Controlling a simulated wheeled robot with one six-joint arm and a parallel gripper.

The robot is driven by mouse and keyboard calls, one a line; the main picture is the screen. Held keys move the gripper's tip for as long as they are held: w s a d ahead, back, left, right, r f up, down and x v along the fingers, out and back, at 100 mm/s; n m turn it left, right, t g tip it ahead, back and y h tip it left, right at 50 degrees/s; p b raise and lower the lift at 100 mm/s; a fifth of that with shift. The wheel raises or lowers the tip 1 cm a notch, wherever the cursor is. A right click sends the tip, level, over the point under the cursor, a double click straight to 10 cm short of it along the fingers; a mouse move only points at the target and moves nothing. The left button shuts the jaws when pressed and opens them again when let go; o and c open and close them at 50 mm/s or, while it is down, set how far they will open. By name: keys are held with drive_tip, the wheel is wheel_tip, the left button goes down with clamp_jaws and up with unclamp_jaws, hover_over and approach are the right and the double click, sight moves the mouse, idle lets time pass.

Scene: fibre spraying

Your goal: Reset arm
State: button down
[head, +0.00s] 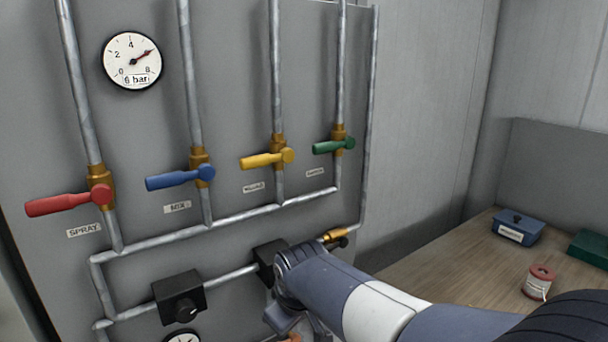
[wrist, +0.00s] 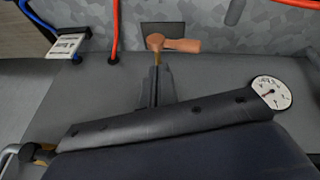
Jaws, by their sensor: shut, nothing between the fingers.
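My gripper (wrist: 157,72) shows in the wrist view as dark fingers that are shut, with nothing between them. Just beyond its tips is a valve with a copper-orange handle (wrist: 180,45) lying to the right. I cannot tell whether the fingertips touch it. In the head view my arm (head: 375,310) reaches in from the lower right, in front of the lower part of the grey panel (head: 235,60). My gripper is not clear there. A bit of orange (head: 295,338) shows at the bottom edge, mostly cut off.
The panel carries red (head: 60,204), blue (head: 175,179), yellow (head: 262,160) and green (head: 330,146) valve handles, all pointing left. The upper gauge (head: 132,61) reads about 6 bar. A black knob box (head: 180,297) is lower left. A wooden bench (head: 440,262) holds boxes and a spool (head: 539,281).

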drive_tip(key=shift+w+d+r+m+g+y, duration=0.15)
drive_tip(key=shift+w+d+g+y, duration=0.15)
drive_tip(key=shift+d+g+y, duration=0.2)
drive_tip(key=shift+w+d+f+m+g+y, duration=0.15)
drive_tip(key=shift+w+d+g+y, duration=0.2)
drive_tip(key=shift+y, duration=0.25)
drive_tip(key=shift+r, duration=0.1)
drive_tip(key=shift+s+a, duration=0.1)
drive_tip(key=shift+s, duration=0.05)
